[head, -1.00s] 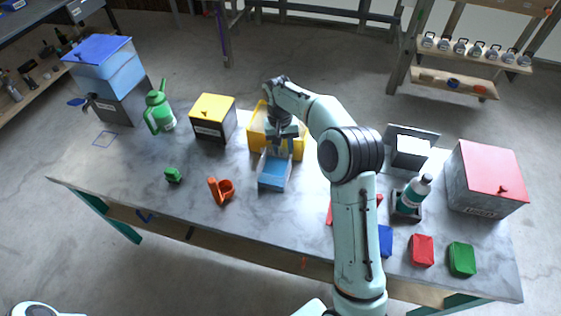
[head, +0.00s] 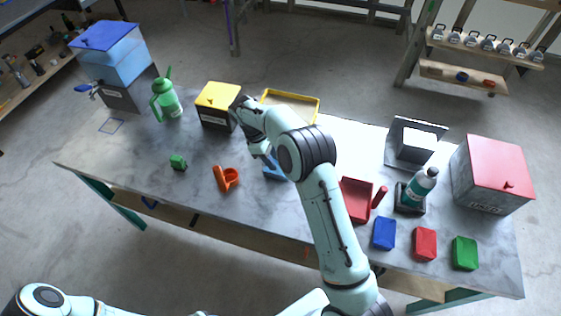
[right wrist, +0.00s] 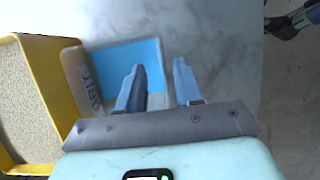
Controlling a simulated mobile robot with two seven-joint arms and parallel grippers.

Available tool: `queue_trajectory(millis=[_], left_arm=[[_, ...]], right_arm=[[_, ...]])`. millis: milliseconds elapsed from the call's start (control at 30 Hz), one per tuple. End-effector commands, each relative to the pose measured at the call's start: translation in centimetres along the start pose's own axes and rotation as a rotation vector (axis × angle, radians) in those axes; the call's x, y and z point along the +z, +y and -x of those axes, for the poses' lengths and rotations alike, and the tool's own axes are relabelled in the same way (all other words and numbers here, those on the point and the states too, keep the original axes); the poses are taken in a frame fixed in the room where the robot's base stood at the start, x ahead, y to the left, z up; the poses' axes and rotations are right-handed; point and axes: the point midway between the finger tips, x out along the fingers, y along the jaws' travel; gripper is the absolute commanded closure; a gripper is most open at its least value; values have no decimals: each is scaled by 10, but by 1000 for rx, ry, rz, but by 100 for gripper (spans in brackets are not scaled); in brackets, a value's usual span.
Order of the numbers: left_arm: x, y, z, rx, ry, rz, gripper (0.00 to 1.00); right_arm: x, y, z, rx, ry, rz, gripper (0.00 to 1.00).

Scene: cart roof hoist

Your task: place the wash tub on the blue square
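A low pale tub with a bright blue inside, seemingly the wash tub (head: 274,171), stands on the table, mostly hidden by my right arm in the head view. In the right wrist view the tub (right wrist: 105,62) shows a pale labelled side. My right gripper (right wrist: 160,78) is open above it, with the tub's right edge appearing between the fingers; contact cannot be told. The gripper (head: 266,156) is partly hidden in the head view. The blue square (head: 111,126) is an outline on the table at the left, bare inside. My left gripper is out of view.
A blue-lidded dispenser (head: 112,67) and green can (head: 166,102) are near the square. An orange cup (head: 229,180) and green block (head: 178,162) sit in front.

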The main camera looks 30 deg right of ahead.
Motion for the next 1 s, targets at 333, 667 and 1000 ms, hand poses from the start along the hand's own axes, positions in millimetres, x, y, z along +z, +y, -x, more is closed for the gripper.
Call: queue_trajectory(millis=[333, 667, 1000], left_arm=[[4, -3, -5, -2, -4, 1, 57], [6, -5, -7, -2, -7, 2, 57], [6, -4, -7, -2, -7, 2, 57]], right_arm=[[-7, -4, -35, -1, 0, -1, 65], [-8, -3, -57, 2, 4, -3, 65], [-8, -3, -56, 2, 4, -3, 100]])
